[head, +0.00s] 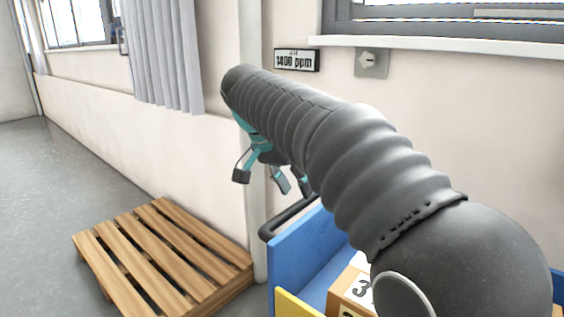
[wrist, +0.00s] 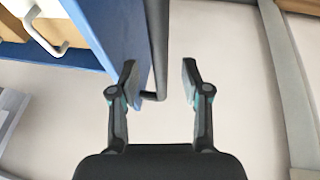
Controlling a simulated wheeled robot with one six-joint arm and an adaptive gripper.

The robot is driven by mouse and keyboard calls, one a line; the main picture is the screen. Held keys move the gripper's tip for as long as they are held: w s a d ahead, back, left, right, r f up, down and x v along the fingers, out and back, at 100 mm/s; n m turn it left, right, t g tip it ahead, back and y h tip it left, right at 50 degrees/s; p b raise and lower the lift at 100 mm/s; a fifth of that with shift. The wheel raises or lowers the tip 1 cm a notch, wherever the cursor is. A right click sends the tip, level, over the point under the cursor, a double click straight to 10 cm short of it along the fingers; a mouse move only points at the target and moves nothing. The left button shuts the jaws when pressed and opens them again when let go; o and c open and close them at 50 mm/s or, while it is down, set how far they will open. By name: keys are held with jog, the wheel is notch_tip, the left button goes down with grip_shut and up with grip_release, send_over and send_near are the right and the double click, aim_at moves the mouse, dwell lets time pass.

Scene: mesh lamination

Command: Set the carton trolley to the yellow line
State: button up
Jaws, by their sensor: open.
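The carton trolley (head: 302,250) has blue side panels and a black push handle (head: 287,218) at its left end. It stands by the wall at the lower right of the head view, partly hidden by my arm. A carton (head: 346,298) with a white label sits in it. My gripper (head: 262,182) is open above the handle. In the wrist view my open gripper (wrist: 160,76) has the black handle bar (wrist: 158,48) showing between its fingers; I cannot tell whether they touch. The blue panel (wrist: 105,28) lies left of the bar. No yellow line shows.
A wooden pallet (head: 160,258) lies on the floor left of the trolley, near the wall. The grey floor (head: 40,200) further left is clear. A grey curtain (head: 162,60), a ppm sign (head: 297,60) and a switch box (head: 371,62) are on the wall.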

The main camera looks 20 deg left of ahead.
jog(key=v, duration=0.8)
jog(key=shift+r, duration=0.3)
jog(key=shift+s+a, duration=0.1)
